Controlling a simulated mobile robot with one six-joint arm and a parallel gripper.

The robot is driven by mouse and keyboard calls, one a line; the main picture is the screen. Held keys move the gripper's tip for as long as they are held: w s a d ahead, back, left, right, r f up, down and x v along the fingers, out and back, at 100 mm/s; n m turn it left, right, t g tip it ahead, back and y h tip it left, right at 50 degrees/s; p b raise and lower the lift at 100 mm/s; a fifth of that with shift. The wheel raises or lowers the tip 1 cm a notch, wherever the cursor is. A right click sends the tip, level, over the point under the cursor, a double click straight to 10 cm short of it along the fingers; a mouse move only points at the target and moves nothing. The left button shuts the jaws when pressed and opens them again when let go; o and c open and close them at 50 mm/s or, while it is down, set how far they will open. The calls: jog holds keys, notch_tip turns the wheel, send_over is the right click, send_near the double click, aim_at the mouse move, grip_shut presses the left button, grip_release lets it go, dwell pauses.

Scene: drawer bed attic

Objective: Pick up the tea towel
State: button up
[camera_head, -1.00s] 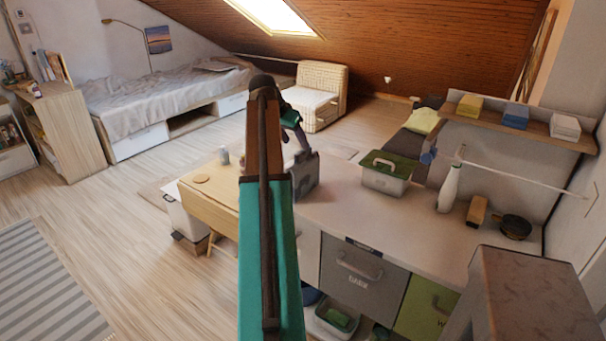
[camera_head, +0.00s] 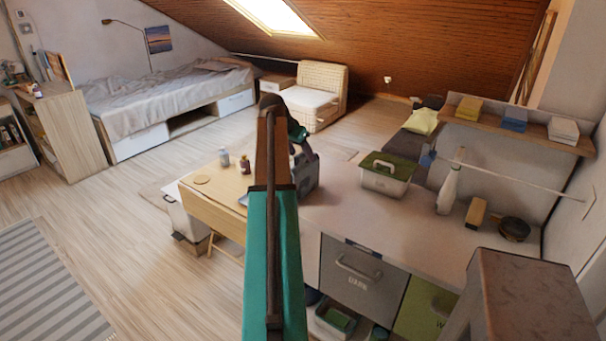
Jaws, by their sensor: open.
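I cannot tell for sure which thing is the tea towel. Folded cloth-like stacks in yellow (camera_head: 468,107), blue (camera_head: 514,118) and white (camera_head: 563,130) sit on the wall shelf at the right. A small blue piece (camera_head: 428,159) shows at the left end of the white rail, too small to identify. My gripper (camera_head: 303,150) is beyond the end of my teal and brown arm, small and partly hidden by it. It is open, above or in front of a grey object (camera_head: 307,178) at the counter's left end. I see nothing held.
The counter (camera_head: 345,222) bears a green-lidded box (camera_head: 386,176), a white spray bottle (camera_head: 449,190), a wooden block (camera_head: 476,212) and a dark pan (camera_head: 513,228). Two small bottles stand on the wooden table (camera_head: 205,205). The wooden shelf (camera_head: 520,128) overhangs the counter. Open floor lies left.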

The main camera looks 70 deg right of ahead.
aim_at(306, 163)
jog(key=shift+x, duration=1.15)
jog(key=shift+f, duration=0.1)
jog(key=shift+p+x, duration=1.15)
jog(key=shift+x, duration=1.3)
jog(key=shift+a, duration=0.1)
jog(key=c, duration=1.1)
